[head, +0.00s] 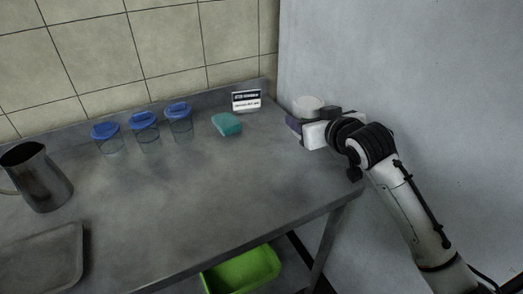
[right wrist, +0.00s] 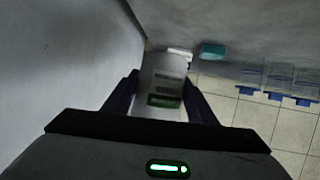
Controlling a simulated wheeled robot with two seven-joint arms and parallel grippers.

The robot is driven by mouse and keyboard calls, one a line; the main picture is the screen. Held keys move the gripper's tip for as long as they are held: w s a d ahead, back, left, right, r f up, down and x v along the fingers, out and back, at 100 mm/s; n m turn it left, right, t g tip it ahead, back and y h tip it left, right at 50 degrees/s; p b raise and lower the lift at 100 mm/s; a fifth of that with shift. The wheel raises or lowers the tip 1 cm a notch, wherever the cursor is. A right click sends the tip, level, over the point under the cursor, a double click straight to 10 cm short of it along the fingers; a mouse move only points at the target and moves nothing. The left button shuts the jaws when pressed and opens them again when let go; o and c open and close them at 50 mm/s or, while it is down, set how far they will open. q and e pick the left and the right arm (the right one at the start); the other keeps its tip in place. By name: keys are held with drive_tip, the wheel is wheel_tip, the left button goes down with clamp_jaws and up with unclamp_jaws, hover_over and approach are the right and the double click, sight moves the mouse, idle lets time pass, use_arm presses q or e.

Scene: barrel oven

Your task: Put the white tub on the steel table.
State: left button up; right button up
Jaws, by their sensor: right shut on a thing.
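The white tub (head: 308,104) is at the right rear corner of the steel table (head: 200,195), close to the plain grey wall. My right gripper (head: 312,116) is shut on the tub. In the right wrist view the tub (right wrist: 163,88) stands between the two dark fingers, with a printed label and a green band facing the camera. The fingers and hand hide part of it in the head view. I cannot tell whether its base touches the table. My left gripper is not in view.
A black-and-white sign (head: 246,100) and a teal sponge (head: 227,124) are left of the tub. Several blue-lidded containers (head: 144,128) stand along the back. A metal jug (head: 38,178) and tray (head: 45,262) are at left. A green bin (head: 242,270) is below. The table's middle is clear.

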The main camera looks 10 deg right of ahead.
wheel_tip(320, 180, down, 10)
drive_tip(key=shift+r+b, duration=0.2)
drive_tip(key=shift+b, duration=0.1)
drive_tip(key=shift+f, duration=0.1)
drive_tip(key=o, duration=1.4)
drive_tip(key=shift+f, duration=0.15)
drive_tip(key=v, duration=1.2)
drive_tip(key=shift+p, duration=0.3)
